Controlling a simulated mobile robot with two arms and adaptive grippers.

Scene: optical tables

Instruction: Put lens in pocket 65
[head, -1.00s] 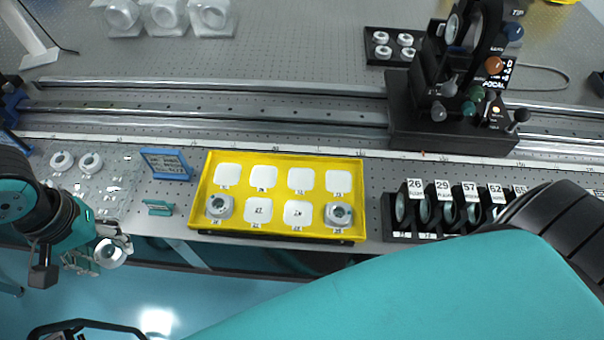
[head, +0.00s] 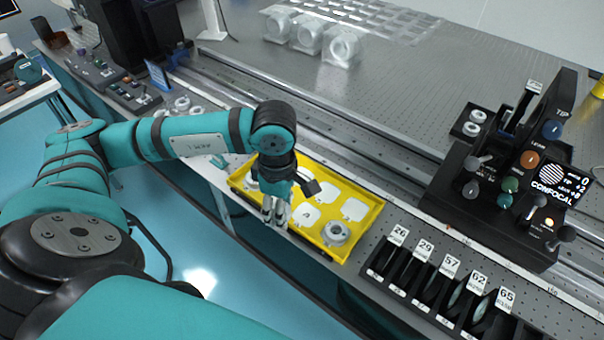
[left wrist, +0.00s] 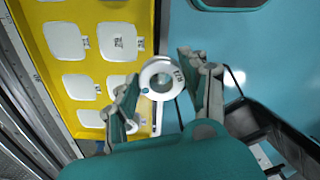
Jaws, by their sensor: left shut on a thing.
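My left gripper (head: 275,218) is over the near edge of the yellow tray in the head view. In the left wrist view my left gripper (left wrist: 160,75) is shut on the lens (left wrist: 176,77), a round white-rimmed piece with small dark lettering and a stem. In the head view the lens is hard to make out at the fingertips. The black rack (head: 374,276) with labels 26, 29, 57, 62 and 65 stands to the right of the gripper. My right gripper is out of view.
The yellow tray (head: 362,230) has white square pads and a grey round mount (head: 335,234). A black confocal instrument (head: 490,215) stands behind the rack. Metal rails run along the bench. Clear round holders (head: 341,47) stand at the back.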

